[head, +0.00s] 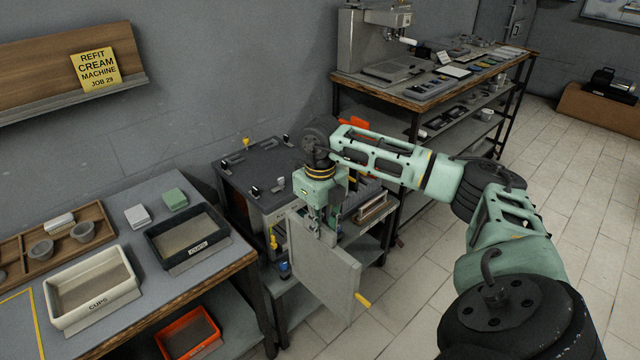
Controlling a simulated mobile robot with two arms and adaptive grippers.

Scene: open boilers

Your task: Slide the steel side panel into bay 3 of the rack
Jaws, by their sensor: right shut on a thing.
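My right gripper (318,226) reaches in from the right and is shut on the top edge of a flat grey panel (325,275). The panel hangs upright below the gripper, and a yellow peg sticks out near its lower right corner. Behind it, a low unit with upright slot-like dividers (372,208) shows partly. It may be the rack, but my gripper and the panel cover much of it, and I cannot read bay numbers. I cannot tell whether the panel touches the unit. My left gripper is not in view.
A dark-topped machine (262,172) stands just behind left of the panel. A wooden-topped bench (400,93) stands behind.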

